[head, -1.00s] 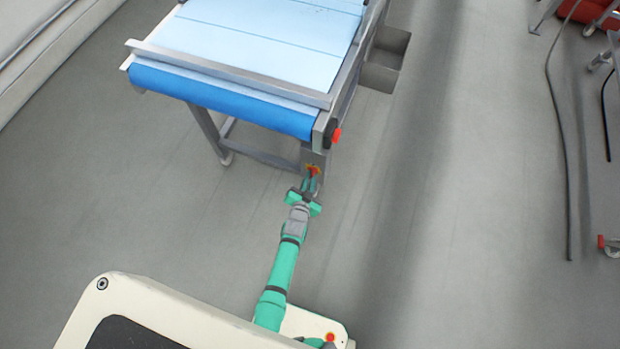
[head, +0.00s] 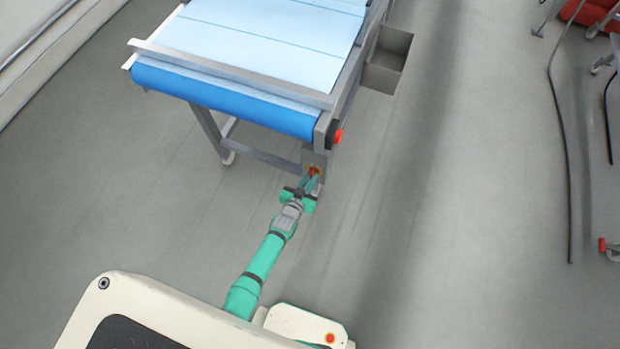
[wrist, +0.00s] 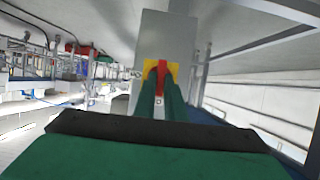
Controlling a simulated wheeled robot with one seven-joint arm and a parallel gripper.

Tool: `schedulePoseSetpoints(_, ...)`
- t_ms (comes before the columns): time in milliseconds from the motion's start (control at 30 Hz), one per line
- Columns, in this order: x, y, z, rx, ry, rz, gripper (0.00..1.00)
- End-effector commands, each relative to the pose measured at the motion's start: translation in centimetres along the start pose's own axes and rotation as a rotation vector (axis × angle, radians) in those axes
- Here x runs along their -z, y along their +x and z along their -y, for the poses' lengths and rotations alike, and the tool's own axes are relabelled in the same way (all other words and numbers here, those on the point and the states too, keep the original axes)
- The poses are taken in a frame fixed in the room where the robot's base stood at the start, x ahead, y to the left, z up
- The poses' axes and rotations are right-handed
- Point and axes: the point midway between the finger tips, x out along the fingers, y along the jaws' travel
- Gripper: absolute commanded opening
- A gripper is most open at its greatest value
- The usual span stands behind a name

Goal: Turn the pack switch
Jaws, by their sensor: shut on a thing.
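The pack switch has a red handle (wrist: 162,73) on a yellow plate (wrist: 175,69), fixed to a grey box (wrist: 166,35) in the wrist view. In the head view the yellow and red switch (head: 314,170) is small, on the grey box under the conveyor's near right corner. My gripper (head: 312,177) reaches it from the front. Its two green fingers (wrist: 161,88) are shut on the red handle, one on each side. The fingers cover the handle's lower part. In the wrist view the handle stands about upright between the fingers.
The conveyor (head: 235,92) with its blue end roller stands above the switch. A red button (head: 338,136) sits on its near right corner. A grey open bin (head: 385,62) hangs on its right side. Floor to the right is clear, up to a dark cable (head: 562,150).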

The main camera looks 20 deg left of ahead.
Motion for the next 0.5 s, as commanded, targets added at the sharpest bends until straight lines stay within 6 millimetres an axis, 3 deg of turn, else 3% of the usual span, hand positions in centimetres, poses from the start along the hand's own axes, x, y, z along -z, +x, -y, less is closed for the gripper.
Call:
schedulePoseSetpoints(367, -0.08, -0.03, 0.03, -0.001, -0.005, 0.001, 0.00)
schedulePoseSetpoints(400, -0.08, -0.03, 0.03, -0.001, -0.005, 0.001, 0.15)
schedulePoseSetpoints(467, -0.08, -0.03, 0.02, -0.001, -0.005, 0.001, 0.29)
schedulePoseSetpoints(500, -0.07, -0.03, 0.02, -0.001, -0.005, 0.001, 0.29)
